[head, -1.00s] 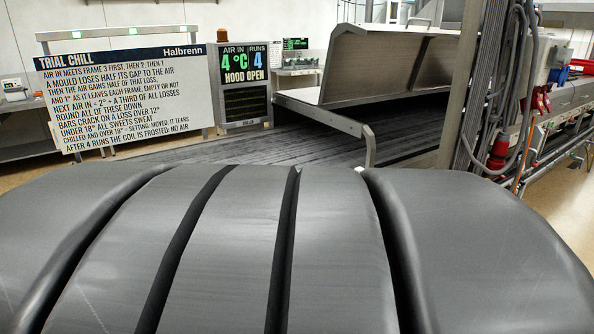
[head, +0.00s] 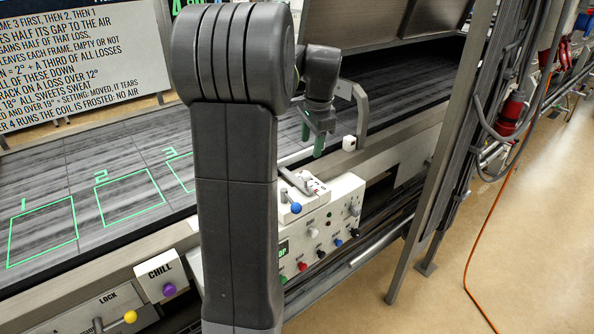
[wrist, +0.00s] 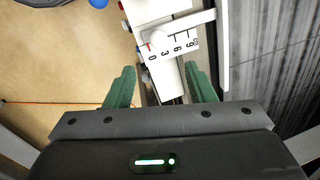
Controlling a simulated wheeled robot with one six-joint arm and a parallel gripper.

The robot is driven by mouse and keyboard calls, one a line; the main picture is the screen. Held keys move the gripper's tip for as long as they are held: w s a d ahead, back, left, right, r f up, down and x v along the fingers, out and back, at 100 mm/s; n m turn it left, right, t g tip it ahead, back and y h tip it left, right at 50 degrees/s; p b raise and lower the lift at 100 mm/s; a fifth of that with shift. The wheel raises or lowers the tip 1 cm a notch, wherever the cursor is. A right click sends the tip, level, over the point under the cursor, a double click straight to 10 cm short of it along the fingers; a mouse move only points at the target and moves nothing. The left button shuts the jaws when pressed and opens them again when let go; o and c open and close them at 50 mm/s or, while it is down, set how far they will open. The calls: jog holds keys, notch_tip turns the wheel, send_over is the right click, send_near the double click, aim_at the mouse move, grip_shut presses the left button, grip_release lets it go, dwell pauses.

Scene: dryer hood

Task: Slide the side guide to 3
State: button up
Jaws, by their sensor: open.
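The side guide's scale plate (wrist: 174,50) shows in the wrist view, with the marks 0, 3, 6 and 9. A pale round knob (wrist: 157,39) sits beside the 0 and 3 end, with a small red mark close to 0. A metal arm (wrist: 190,22) runs from near the knob to a long rail (wrist: 223,50) at the belt's edge. I cannot tell the exact setting. My gripper (wrist: 162,85) is open and empty, its green fingers apart below the scale in the picture. In the head view my gripper (head: 318,138) hangs above the white control box (head: 345,200).
The control box carries a blue-knobbed lever (head: 295,208) and several coloured knobs. A CHILL box (head: 160,276) with a purple knob and a yellow-knobbed LOCK lever (head: 130,317) stand left. A metal post (head: 440,170) stands right. The belt has green numbered frames.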

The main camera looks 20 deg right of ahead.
aim_at(307, 172)
jog(key=f, duration=0.4)
jog(key=w+f, duration=0.1)
jog(key=f, duration=0.3)
jog(key=w+f+p, duration=0.1)
jog(key=f, duration=0.4)
jog(key=shift+w+a, duration=0.1)
jog(key=shift+a, duration=0.1)
jog(key=shift+w+r, duration=0.1)
grip_shut()
